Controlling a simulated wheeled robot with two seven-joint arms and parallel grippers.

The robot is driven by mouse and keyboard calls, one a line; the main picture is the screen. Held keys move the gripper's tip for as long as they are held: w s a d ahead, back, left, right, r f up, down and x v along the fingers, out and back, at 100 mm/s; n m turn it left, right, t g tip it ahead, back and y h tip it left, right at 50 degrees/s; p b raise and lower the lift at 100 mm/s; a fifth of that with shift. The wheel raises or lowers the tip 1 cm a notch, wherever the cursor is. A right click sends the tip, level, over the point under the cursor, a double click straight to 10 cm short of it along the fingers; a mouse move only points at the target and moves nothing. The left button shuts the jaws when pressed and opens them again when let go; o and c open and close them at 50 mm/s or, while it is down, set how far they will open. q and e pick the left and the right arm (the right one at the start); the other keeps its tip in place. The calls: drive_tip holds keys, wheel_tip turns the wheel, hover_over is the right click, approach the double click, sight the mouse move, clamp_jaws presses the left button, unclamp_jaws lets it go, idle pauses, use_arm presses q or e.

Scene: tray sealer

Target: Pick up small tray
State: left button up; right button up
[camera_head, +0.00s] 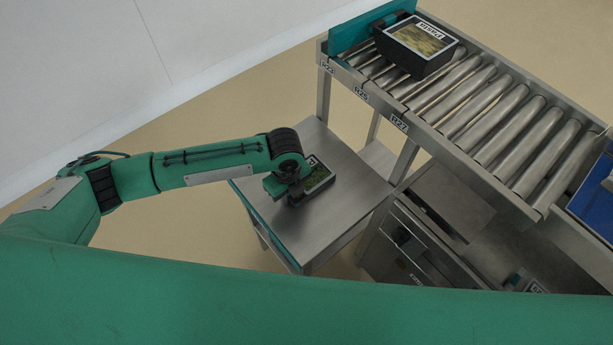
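A small dark tray (319,181) with a green-brown printed top and a white label lies on the low metal side table. My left gripper (284,190) is over the left end of this tray and points down. The wrist and gripper hide part of the tray. I cannot tell whether the fingers touch the tray or how far apart they are. My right gripper is not in view.
The side table (346,215) is otherwise bare. To its right stands a roller conveyor (485,108) with a larger black tray (422,43) at its far end. Below the conveyor is a metal machine (450,205). A blue part (595,195) is at the right edge.

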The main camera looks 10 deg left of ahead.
use_arm(q)
clamp_jaws()
drive_tip(key=shift+r, duration=0.1)
